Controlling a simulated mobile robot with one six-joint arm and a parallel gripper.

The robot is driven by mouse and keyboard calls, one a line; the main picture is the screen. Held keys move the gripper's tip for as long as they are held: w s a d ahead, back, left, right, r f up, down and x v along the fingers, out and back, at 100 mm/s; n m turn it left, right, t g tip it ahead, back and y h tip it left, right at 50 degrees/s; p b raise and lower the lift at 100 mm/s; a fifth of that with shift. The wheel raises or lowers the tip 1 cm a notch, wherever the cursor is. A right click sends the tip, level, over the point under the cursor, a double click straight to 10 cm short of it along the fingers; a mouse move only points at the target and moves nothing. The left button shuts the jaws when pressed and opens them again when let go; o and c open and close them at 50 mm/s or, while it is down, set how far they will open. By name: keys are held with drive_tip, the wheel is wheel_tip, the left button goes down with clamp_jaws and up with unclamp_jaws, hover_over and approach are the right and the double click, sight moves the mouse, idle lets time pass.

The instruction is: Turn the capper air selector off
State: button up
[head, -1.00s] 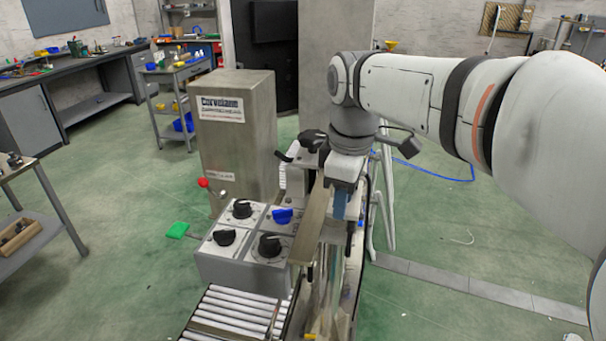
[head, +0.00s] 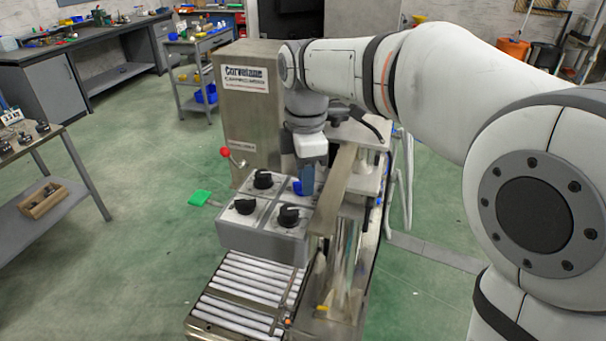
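A grey control box (head: 262,236) carries a two-by-two set of selector knobs. Three are black: back left (head: 263,179), front left (head: 244,205) and front right (head: 289,216). The back right knob (head: 297,188) is blue and partly hidden by my gripper. I cannot read any label that tells which one is the capper air selector. My gripper (head: 307,182) points down at the blue knob, very close to it. I cannot tell whether they touch, or whether the fingers are open or shut.
A steel cabinet (head: 250,110) with a sign stands behind the box. A red-ball lever (head: 226,152) and a green paddle (head: 200,197) stick out at the left. A roller conveyor (head: 240,300) lies in front. A metal rail (head: 335,190) runs close right of my gripper.

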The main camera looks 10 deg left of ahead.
drive_tip(key=shift+f, duration=0.1)
clamp_jaws()
drive_tip(key=shift+a, duration=0.2)
drive_tip(key=shift+d, duration=0.2)
drive_tip(key=shift+m, duration=0.3)
drive_tip(key=m+p, duration=0.1)
drive_tip(key=m, duration=0.3)
drive_tip(key=shift+s+m, duration=0.1)
drive_tip(key=shift+m, duration=0.2)
drive_tip(key=m+p, duration=0.1)
drive_tip(key=m, duration=0.5)
drive_tip(key=shift+s+m, duration=0.1)
drive_tip(key=shift+m, duration=0.2)
